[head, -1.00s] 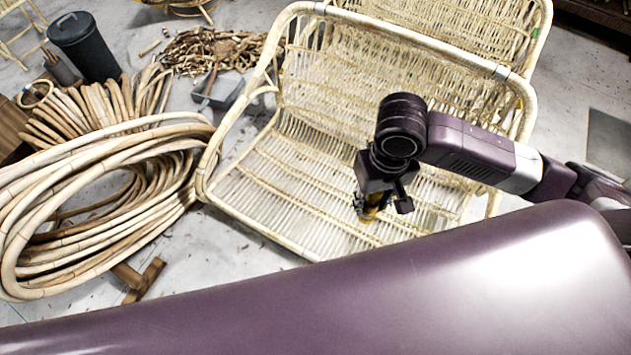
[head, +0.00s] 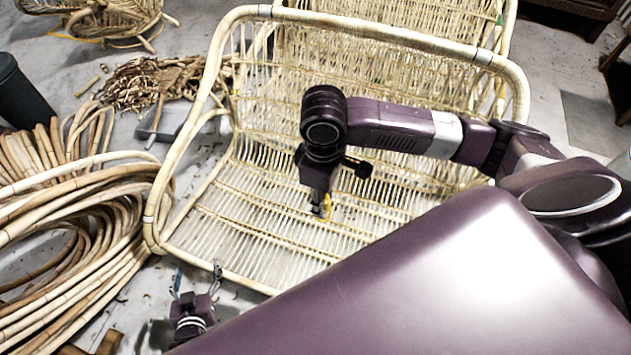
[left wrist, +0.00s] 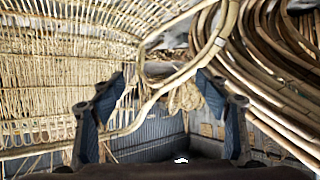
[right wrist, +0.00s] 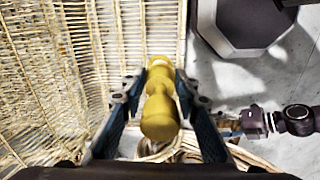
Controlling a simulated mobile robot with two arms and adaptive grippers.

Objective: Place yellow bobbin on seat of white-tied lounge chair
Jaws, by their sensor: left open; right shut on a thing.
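The yellow bobbin (right wrist: 160,105) is between the fingers of my right gripper (right wrist: 160,90), which is shut on it. In the head view only a bit of the bobbin (head: 326,206) shows below the right gripper (head: 322,208), over the slatted seat of the rattan lounge chair (head: 265,222). I cannot tell whether the bobbin touches the seat. The chair's frame has white ties at the corners. My left gripper (head: 197,283) is open and empty in front of the chair's front left corner; its fingers also show in the left wrist view (left wrist: 165,100).
Large rattan coils (head: 70,240) lie left of the chair. A dark bin (head: 22,95), a grey tray (head: 172,122) and a heap of offcuts (head: 150,80) are behind them. Another rattan chair (head: 400,12) stands directly behind. Clear floor (head: 570,60) is at the right.

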